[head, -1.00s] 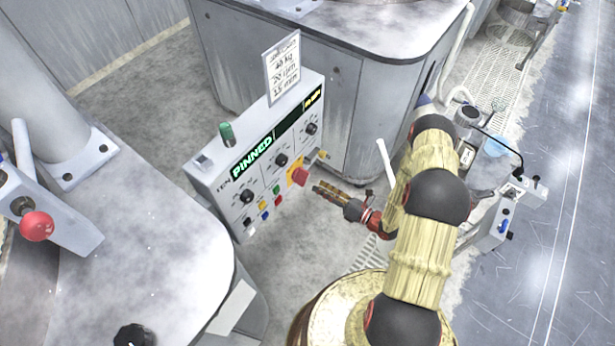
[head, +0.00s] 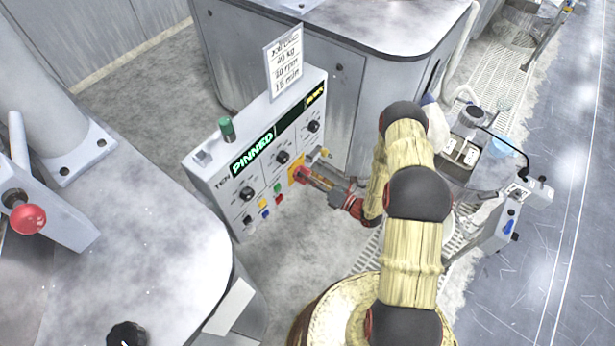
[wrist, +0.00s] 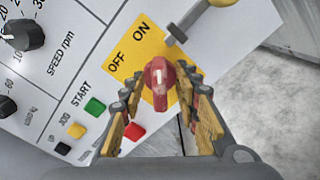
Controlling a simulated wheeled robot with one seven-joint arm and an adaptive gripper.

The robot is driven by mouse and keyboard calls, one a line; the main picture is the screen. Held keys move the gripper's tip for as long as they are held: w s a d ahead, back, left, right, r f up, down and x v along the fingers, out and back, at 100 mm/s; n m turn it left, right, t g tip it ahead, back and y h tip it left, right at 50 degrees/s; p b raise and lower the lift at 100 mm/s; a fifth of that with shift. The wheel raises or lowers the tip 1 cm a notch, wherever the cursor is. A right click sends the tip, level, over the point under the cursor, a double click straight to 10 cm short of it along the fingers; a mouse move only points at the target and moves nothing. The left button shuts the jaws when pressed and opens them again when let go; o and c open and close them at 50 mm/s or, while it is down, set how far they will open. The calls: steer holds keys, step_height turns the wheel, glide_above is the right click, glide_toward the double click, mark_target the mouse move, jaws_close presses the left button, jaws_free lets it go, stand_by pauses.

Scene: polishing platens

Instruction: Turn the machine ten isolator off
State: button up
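The machine labelled TEN has a control panel (head: 232,187) with a lit green PINNED display. Its red isolator knob (wrist: 158,80) sits on a yellow plate (wrist: 136,52) marked OFF and ON. In the head view the knob (head: 299,174) is partly covered by my gripper (head: 314,180). In the wrist view my gripper (wrist: 153,101) is open, with one finger on each side of the knob. The left finger shows a gap to the knob. The right fingertip is close to it; I cannot tell if it touches. I cannot tell the knob's setting for sure.
START (wrist: 95,107) and red (wrist: 134,131) buttons lie below left of the plate. A yellow-ended lever (wrist: 205,13) is just above right. Another platen machine (head: 130,240) with a red ball handle (head: 27,219) stands at left. A sign (head: 284,63) tops the panel.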

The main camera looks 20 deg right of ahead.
steer(key=shift+c, duration=0.9)
jaws_close()
steer(key=shift+n, duration=0.3)
steer(key=n, duration=0.3)
steer(key=shift+s+n, duration=0.1)
steer(key=shift+n, duration=0.3)
steer(key=n, duration=0.4)
steer(key=shift+a+n, duration=0.15)
steer(key=shift+n, duration=0.15)
steer(key=n, duration=0.4)
steer(key=shift+s+a, duration=0.1)
steer(key=shift+s+a+n+b, duration=0.1)
steer(key=shift+n+b, duration=0.35)
steer(key=shift+n, duration=1.95)
